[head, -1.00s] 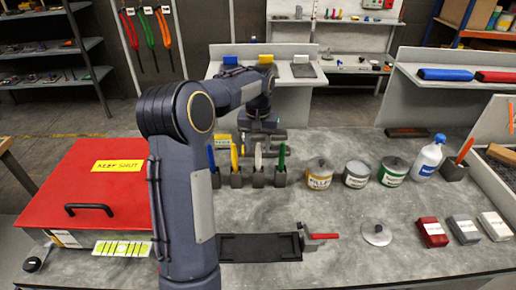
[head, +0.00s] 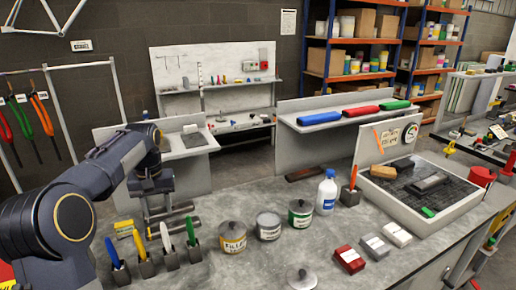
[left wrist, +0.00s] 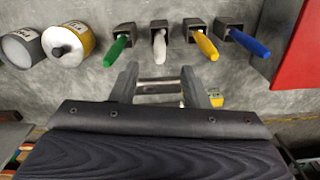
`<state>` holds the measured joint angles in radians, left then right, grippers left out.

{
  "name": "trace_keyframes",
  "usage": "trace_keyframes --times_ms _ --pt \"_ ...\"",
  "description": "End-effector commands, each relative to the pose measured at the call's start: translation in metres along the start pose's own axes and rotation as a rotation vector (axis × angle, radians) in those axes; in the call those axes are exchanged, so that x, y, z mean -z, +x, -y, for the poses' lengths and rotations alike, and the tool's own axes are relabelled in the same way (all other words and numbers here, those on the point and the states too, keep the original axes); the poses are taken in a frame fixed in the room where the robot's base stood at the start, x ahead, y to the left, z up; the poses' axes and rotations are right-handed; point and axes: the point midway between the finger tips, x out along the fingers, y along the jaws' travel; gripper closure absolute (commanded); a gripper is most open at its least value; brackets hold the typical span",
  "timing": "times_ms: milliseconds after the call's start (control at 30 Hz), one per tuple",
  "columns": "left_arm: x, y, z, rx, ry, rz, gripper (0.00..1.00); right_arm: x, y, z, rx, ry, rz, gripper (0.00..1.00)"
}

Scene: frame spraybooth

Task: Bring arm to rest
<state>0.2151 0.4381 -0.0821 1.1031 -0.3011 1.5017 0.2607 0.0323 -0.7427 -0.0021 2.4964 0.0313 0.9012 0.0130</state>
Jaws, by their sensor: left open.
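My left gripper (head: 172,215) hangs over the bench behind the row of tool holders, its arm coming in from the left. It is open, with no object seen held. In the left wrist view its two fingers (left wrist: 160,90) stand apart, with a silver bar showing between them. The handled tools in the holders are blue (head: 112,253), yellow (head: 140,241), white (head: 165,238) and green (head: 190,232). They also show in the left wrist view, including the green one (left wrist: 117,50), beyond the fingertips. My right gripper is in neither view.
Filler can (head: 232,240), grey-labelled can (head: 268,226), green-labelled can (head: 299,214) and white bottle (head: 326,193) stand right of the holders. Red (head: 348,259), grey and white blocks lie nearer the front. A walled tray (head: 425,215) is at right.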

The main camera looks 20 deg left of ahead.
Motion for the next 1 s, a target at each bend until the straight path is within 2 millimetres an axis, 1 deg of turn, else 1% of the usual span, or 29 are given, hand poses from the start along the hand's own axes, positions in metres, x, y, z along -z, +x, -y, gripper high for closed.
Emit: trace_keyframes --times_ms 67,133,167,233,267,367,400,467,500,567,600,667,700,800,900,1000 --pt "-0.003 -0.002 0.000 -0.006 0.004 -0.004 0.58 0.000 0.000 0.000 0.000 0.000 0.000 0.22" --pt "-0.011 -0.007 -0.002 -0.022 0.017 -0.013 0.58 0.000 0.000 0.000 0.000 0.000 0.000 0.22" --pt "-0.017 -0.010 -0.002 -0.032 0.026 -0.020 0.58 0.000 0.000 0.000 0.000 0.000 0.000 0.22" --pt "-0.035 -0.018 -0.005 -0.067 0.053 -0.041 0.58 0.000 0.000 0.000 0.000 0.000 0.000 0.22" --pt "-0.046 -0.021 -0.006 -0.085 0.068 -0.051 0.58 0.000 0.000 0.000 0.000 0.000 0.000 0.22" --pt "-0.086 -0.031 -0.012 -0.151 0.122 -0.093 0.58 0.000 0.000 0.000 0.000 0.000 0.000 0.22" --pt "-0.103 -0.033 -0.015 -0.177 0.144 -0.110 0.58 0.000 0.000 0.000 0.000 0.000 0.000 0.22" --pt "-0.128 -0.035 -0.019 -0.216 0.175 -0.138 0.58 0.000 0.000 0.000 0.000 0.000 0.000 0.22" --pt "-0.146 -0.035 -0.021 -0.242 0.195 -0.156 0.58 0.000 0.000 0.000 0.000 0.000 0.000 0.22" --pt "-0.172 -0.032 -0.025 -0.278 0.225 -0.181 0.58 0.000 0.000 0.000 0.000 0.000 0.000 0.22" --pt "-0.190 -0.029 -0.027 -0.301 0.245 -0.199 0.58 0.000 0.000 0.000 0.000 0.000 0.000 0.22" --pt "-0.216 -0.023 -0.030 -0.336 0.271 -0.226 0.58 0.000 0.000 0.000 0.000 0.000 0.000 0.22" --pt "-0.234 -0.018 -0.033 -0.358 0.288 -0.244 0.58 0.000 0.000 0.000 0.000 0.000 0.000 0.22" --pt "-0.273 -0.002 -0.038 -0.407 0.325 -0.286 0.58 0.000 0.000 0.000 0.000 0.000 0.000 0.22" --pt "-0.304 0.015 -0.042 -0.444 0.353 -0.320 0.58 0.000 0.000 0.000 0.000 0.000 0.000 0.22" --pt "-0.325 0.029 -0.045 -0.468 0.371 -0.344 0.58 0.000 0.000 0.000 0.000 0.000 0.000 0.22"
